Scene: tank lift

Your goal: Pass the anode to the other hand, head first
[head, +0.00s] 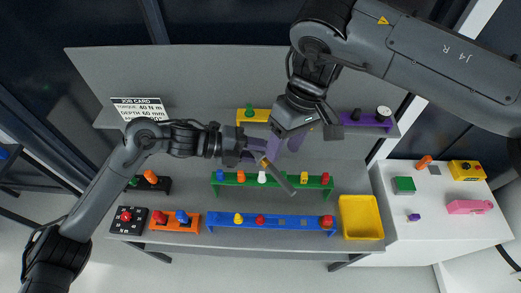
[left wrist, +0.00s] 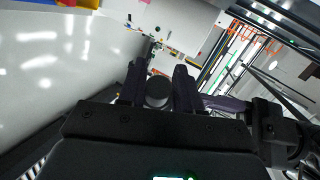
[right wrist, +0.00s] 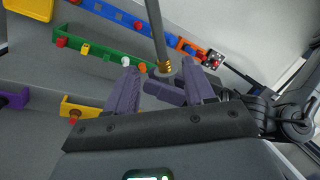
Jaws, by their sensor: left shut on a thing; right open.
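The anode is a long grey rod (head: 281,178) with a brass head (head: 265,161). My left gripper (head: 258,151) is shut on it near the head, and the rod slants down to the right. In the left wrist view a dark round end (left wrist: 157,92) shows between the fingers. My right gripper (head: 287,139) is open, just above and right of the left one, fingers pointing down. In the right wrist view the brass head (right wrist: 165,68) lies beyond and between the open right fingers (right wrist: 160,88), with a purple left finger across the gap. Contact with the right fingers cannot be told.
Below are a green rack (head: 225,180) and a blue rack (head: 265,222) with several coloured pieces. A yellow bin (head: 361,234) stands at the bench's right end. A purple rack (head: 358,120) and a job card (head: 139,107) are behind. A white side table (head: 445,235) is at right.

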